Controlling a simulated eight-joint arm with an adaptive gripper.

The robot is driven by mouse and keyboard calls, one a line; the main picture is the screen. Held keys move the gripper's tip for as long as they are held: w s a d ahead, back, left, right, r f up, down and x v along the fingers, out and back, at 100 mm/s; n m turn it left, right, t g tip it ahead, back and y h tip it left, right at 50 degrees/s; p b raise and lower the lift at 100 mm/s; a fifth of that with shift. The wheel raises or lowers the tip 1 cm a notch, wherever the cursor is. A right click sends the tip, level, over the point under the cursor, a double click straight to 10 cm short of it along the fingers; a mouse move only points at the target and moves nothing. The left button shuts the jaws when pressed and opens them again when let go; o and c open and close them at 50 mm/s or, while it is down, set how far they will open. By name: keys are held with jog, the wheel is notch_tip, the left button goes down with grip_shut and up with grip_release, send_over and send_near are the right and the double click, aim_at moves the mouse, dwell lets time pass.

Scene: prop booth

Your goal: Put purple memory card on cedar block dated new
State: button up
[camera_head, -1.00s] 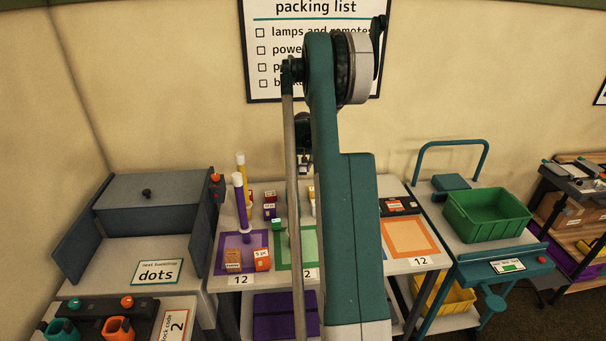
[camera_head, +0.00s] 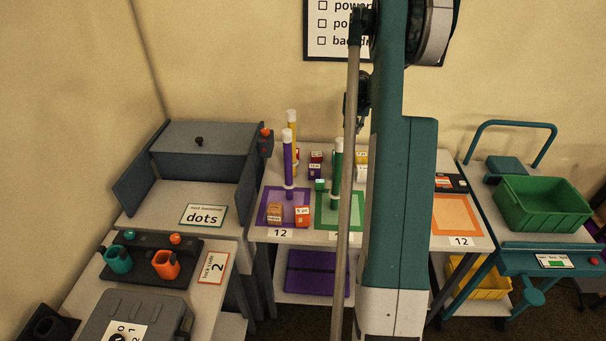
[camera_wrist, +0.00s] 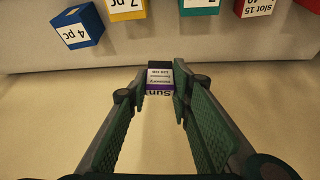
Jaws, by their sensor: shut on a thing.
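In the wrist view my gripper (camera_wrist: 160,88) is shut on a small purple memory card (camera_wrist: 152,87) with a white label; the label ends in "Sun", and its smaller lines are too blurred to read. The card is held at the fingertips, clear of the table edge. In the head view my arm hides the gripper and card. A brown block (camera_head: 274,213) with a small white label stands at the front of the purple mat (camera_head: 265,200); I cannot tell whether it is cedar or dated.
An orange block (camera_head: 303,216) marked "5 pc" stands beside the brown one. Purple (camera_head: 289,160) and green (camera_head: 337,172) posts rise behind. The wrist view shows blue (camera_wrist: 79,27), yellow (camera_wrist: 126,8), teal (camera_wrist: 200,6) and red (camera_wrist: 254,7) blocks along a table edge.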

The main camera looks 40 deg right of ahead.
notch_tip(320, 180, up, 26)
jog(key=s+a+n+p, duration=0.1)
jog(key=a+n, duration=0.1)
jog(key=a, duration=1.1)
jog(key=s+a+n+t+y+p, duration=0.1)
jog(key=s+a+n+p, duration=0.1)
jog(key=a, duration=1.2)
jog(key=s+a+r+n+y+p, duration=0.1)
jog(key=a+n, duration=0.2)
jog(key=a, duration=1)
jog(key=shift+s+a+r+t+p, duration=0.1)
jog(key=shift+s+a+t+p, duration=0.1)
jog(key=shift+t+p, duration=0.15)
jog(key=s+a+f+n+y+p, duration=0.1)
jog(key=s+a+n, duration=0.15)
jog(key=a, duration=0.35)
jog(key=s+a+f+n, duration=0.1)
jog(key=s+a, duration=0.2)
jog(key=a, duration=0.3)
notch_tip(320, 180, down, 18)
jog(key=shift+r, duration=0.15)
jog(key=shift+d+m, duration=0.1)
jog(key=shift+m, duration=0.15)
jog(key=shift+f, duration=2.9)
